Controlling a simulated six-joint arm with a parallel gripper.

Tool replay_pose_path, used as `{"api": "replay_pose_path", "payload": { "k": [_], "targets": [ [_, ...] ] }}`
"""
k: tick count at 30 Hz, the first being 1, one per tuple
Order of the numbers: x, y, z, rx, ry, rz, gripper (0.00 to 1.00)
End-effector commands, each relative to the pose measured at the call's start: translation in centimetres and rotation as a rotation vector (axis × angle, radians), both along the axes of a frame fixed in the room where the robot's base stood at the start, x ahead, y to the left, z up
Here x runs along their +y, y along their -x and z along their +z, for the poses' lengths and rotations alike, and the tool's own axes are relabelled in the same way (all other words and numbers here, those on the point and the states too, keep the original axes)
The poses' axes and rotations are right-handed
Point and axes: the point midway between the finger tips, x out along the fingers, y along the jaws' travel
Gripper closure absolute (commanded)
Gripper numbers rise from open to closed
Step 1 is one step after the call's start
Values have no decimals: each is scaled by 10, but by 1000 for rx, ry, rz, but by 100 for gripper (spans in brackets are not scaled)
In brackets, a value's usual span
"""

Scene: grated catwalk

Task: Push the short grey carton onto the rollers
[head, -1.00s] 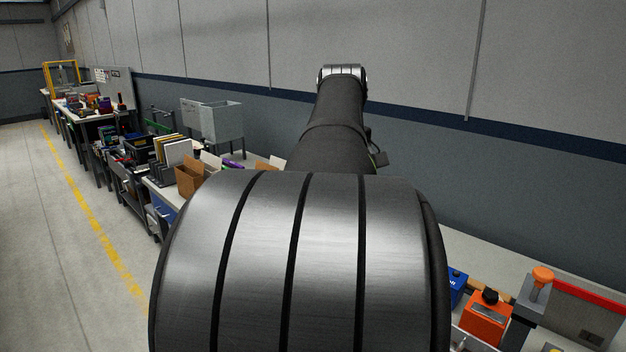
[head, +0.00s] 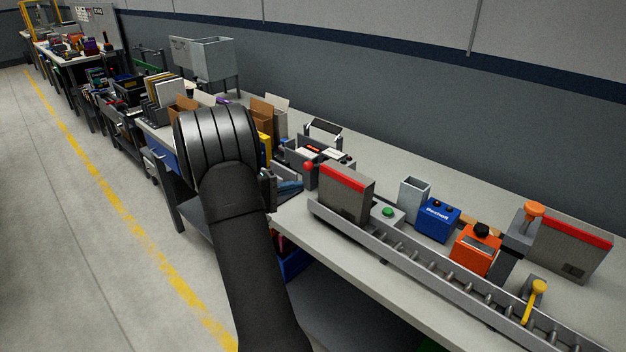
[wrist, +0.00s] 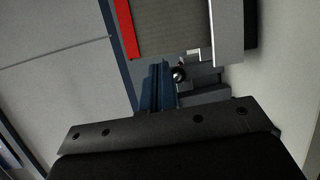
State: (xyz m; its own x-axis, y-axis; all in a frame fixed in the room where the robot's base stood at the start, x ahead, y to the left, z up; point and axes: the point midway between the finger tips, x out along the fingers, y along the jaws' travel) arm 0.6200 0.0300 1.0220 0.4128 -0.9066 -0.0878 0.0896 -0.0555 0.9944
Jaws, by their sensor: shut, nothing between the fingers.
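A grey carton (head: 345,192) with a red top stands upright at the left end of the roller track (head: 440,275) in the head view. I cannot tell if its base rests on the rollers or beside them. A similar red-topped grey carton (head: 572,248) stands at the far right, behind the track. In the wrist view, a grey carton (wrist: 170,28) with a red edge fills the top middle, ahead of my gripper (wrist: 157,88). My gripper is shut and empty; contact with the carton does not show. In the head view my arm hides most of the gripper.
Behind the track are a green button box (head: 387,214), a grey open container (head: 413,198), a blue box (head: 438,219) and an orange box (head: 475,249). A yellow lever (head: 535,300) stands at the track's right. Bins and files crowd the bench at left. The aisle is clear.

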Motion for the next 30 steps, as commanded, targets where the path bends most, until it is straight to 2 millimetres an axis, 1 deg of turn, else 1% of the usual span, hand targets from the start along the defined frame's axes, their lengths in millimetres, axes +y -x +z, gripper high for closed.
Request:
{"api": "replay_pose_path", "payload": {
  "k": [1,3,6,8,11,18,21,25,30],
  "targets": [
    [11,-3,-8,-26,22,39,100],
    [22,-6,-13,-63,41,81,100],
    [27,-8,-16,-89,51,108,100],
    [25,-11,-17,-94,52,112,100],
    [14,-17,-16,-95,52,110,100],
    [-25,-39,-16,-93,52,107,100],
    [-39,-48,-16,-93,51,108,100],
    [-51,-55,-16,-93,51,109,100],
    [-56,-59,-16,-93,50,111,100]
  ]
}}
